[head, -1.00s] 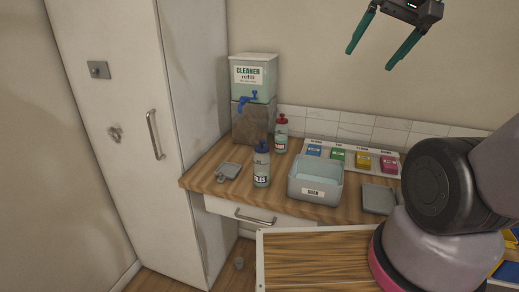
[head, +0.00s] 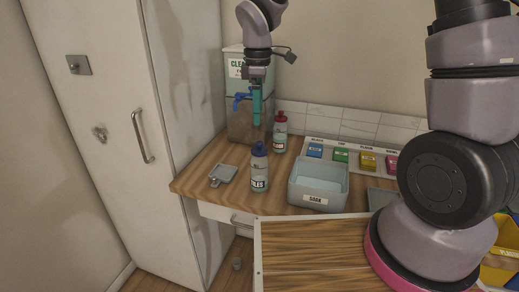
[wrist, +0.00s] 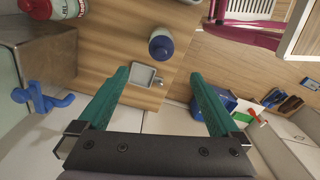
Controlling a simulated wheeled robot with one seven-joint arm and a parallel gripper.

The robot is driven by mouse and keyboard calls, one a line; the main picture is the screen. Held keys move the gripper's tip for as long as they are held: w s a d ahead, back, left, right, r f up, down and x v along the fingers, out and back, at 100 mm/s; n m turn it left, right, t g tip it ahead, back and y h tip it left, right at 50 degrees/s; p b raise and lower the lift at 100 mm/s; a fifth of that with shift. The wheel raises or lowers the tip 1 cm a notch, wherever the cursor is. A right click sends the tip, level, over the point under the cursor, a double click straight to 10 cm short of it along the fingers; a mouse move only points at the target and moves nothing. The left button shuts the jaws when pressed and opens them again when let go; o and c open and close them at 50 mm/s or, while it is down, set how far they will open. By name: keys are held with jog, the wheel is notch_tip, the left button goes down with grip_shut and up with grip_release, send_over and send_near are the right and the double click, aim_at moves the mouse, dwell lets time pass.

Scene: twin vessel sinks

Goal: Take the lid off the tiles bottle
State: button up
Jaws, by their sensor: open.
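The tiles bottle (head: 259,174) stands upright on the wooden counter, with its blue lid (head: 258,149) on top. In the wrist view the same blue lid (wrist: 161,46) shows from above, beyond the fingertips and roughly between their lines. My gripper (head: 257,120) has teal fingers pointing down, above and behind the bottle, in front of the cleaner dispenser. In the wrist view my gripper (wrist: 158,75) is open with nothing between its fingers. It is apart from the bottle.
A red-capped bottle (head: 280,133) stands behind the tiles bottle. The soak tub (head: 318,195) is to its right, a small grey tray (head: 222,175) to its left. The cleaner dispenser (head: 232,88) with a blue tap stands behind. A tall white cabinet (head: 115,100) borders the left.

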aim_at(258, 142)
notch_tip(258, 142, down, 11)
jog(key=shift+s, duration=0.1)
jog(key=c, duration=1.4)
